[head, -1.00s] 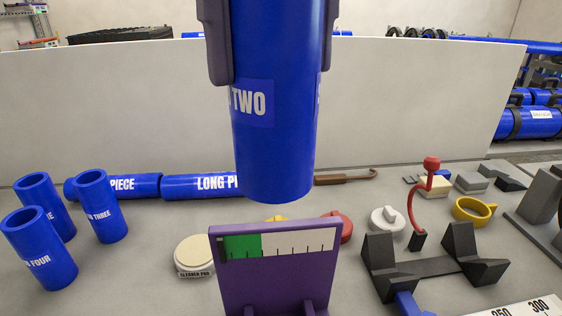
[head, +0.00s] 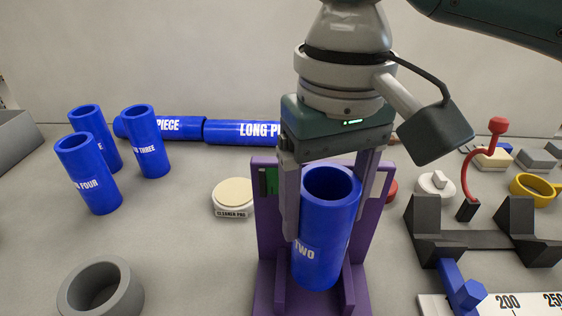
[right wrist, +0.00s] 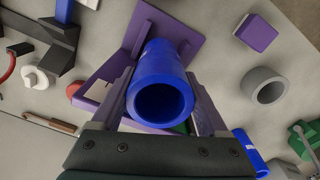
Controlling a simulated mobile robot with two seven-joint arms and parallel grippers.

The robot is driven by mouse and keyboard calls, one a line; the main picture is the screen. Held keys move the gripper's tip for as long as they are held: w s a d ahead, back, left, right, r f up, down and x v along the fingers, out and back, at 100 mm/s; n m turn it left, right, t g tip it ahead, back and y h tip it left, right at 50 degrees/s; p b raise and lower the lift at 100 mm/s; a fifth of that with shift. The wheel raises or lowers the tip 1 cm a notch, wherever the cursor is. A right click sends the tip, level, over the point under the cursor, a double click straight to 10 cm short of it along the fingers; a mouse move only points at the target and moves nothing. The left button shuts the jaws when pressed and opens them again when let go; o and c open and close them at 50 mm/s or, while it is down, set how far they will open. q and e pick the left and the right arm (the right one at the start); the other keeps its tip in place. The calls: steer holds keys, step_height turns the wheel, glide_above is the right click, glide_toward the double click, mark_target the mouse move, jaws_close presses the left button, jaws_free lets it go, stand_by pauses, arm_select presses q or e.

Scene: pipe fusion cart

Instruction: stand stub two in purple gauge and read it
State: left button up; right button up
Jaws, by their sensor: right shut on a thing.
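Stub two (head: 318,250), a blue pipe piece with an open top and "TWO" on its side, is upright in front of the back plate of the purple gauge (head: 266,240), between its low side rails. I cannot tell whether its bottom rests on the gauge base. My right gripper (head: 325,205) is shut on the stub, one finger on each side. In the right wrist view, the stub (right wrist: 160,75) shows end-on between the fingers, with the purple gauge (right wrist: 185,30) beyond. The gripper and stub hide most of the gauge's scale; a green part shows at left. My left gripper is not in view.
Several other blue stubs, one marked four (head: 88,175), stand at left. Long blue pipes (head: 240,132) lie behind. A cleaner pad (head: 233,195) is left of the gauge, a grey ring (head: 100,292) at front left. Black V-blocks (head: 425,225) stand close at right.

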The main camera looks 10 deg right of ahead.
steer(key=shift+f, duration=2.35)
steer(key=shift+f, duration=0.15)
steer(key=o, duration=1.5)
step_height(320, 180, up, 12)
steer(key=shift+r, duration=0.2)
